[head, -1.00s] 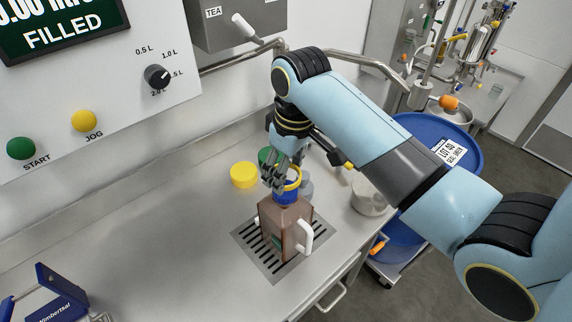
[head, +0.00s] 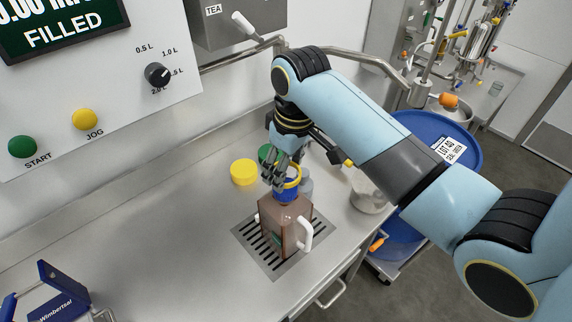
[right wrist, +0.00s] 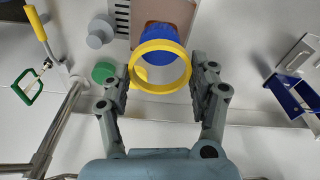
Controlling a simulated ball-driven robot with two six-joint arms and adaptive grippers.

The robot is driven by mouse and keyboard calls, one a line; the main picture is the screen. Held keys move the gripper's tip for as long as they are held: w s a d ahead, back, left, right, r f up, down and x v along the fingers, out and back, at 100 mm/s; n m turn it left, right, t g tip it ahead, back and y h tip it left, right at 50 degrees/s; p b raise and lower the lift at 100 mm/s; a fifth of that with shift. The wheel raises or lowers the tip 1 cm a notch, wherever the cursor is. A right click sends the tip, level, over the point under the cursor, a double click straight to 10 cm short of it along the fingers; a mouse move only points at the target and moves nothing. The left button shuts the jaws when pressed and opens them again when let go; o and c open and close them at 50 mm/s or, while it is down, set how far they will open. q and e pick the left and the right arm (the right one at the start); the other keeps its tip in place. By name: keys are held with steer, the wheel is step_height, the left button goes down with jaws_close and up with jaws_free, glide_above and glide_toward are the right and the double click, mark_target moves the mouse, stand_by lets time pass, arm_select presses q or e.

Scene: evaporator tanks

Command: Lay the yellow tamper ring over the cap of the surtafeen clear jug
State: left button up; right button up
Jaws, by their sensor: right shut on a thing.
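The clear jug (head: 284,222) holds brown contents and has a white handle and a blue cap (head: 286,196). It stands upright on the slotted drain plate. My right gripper (head: 281,176) is just above the cap, shut on the yellow tamper ring (head: 298,178). In the right wrist view the ring (right wrist: 160,89) sits between both fingers of the gripper (right wrist: 160,82). The blue cap (right wrist: 160,50) shows partly through the ring's opening and partly past its far rim, so the two are off centre. Whether ring and cap touch, I cannot tell. My left gripper is out of view.
A blue frame (head: 62,303) stands at the front left. A blue drum (head: 455,135) is beyond the counter's right edge.

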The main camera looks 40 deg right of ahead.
steer(key=shift+f, duration=0.15)
steer(key=shift+f+b, duration=0.6)
steer(key=shift+f, duration=1.15)
steer(key=o, duration=0.8)
steer(key=shift+r+p, duration=0.75)
steer(key=shift+r, duration=2.8)
